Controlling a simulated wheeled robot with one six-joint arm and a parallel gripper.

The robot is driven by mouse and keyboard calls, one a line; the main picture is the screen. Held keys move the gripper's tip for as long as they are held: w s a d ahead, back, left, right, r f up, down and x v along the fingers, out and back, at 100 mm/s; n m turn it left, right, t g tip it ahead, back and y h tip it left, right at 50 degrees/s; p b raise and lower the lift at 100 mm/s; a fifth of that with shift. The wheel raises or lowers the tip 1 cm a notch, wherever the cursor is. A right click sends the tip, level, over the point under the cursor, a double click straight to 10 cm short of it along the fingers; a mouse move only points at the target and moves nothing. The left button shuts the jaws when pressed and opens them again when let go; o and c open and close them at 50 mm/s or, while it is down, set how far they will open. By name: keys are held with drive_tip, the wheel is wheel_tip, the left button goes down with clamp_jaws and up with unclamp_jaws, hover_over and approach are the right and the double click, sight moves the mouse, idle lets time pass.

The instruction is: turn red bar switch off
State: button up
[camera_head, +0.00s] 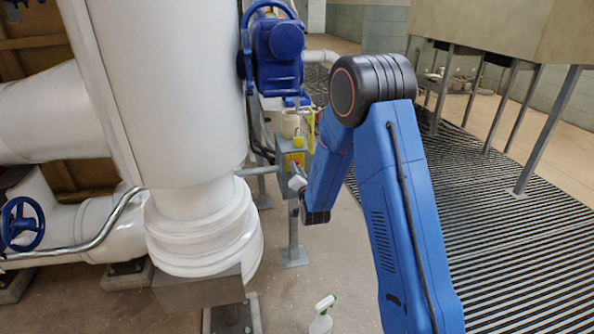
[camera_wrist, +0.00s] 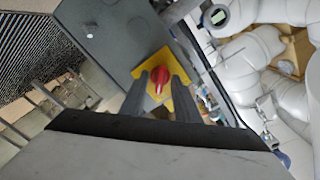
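The red bar switch (camera_wrist: 158,81) sits on a yellow plate (camera_wrist: 176,86) on the face of a grey box (camera_wrist: 118,48). A pale mark shows on the red knob. In the wrist view my gripper (camera_wrist: 162,84) is open, with its two dark fingers apart. The fingertips appear on either side of the red knob; I cannot tell whether they touch it. In the head view the grey box (camera_head: 285,160) stands on a post, with the yellow plate (camera_head: 298,157) on it. My gripper (camera_head: 297,183) is close to the box, partly hidden by my arm.
A large white pipe (camera_head: 175,90) stands left of the box, with a blue valve actuator (camera_head: 278,50) above it. A blue handwheel (camera_head: 22,224) is at the far left. A spray bottle (camera_head: 321,315) stands on the floor. Dark grating (camera_head: 510,240) lies to the right.

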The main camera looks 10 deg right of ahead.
drive_tip(key=shift+c, duration=0.5)
clamp_jaws()
drive_tip(key=shift+n, duration=0.4)
drive_tip(key=n, duration=1.6)
drive_tip(key=shift+d+n, duration=0.1)
drive_tip(key=shift+n, duration=0.3)
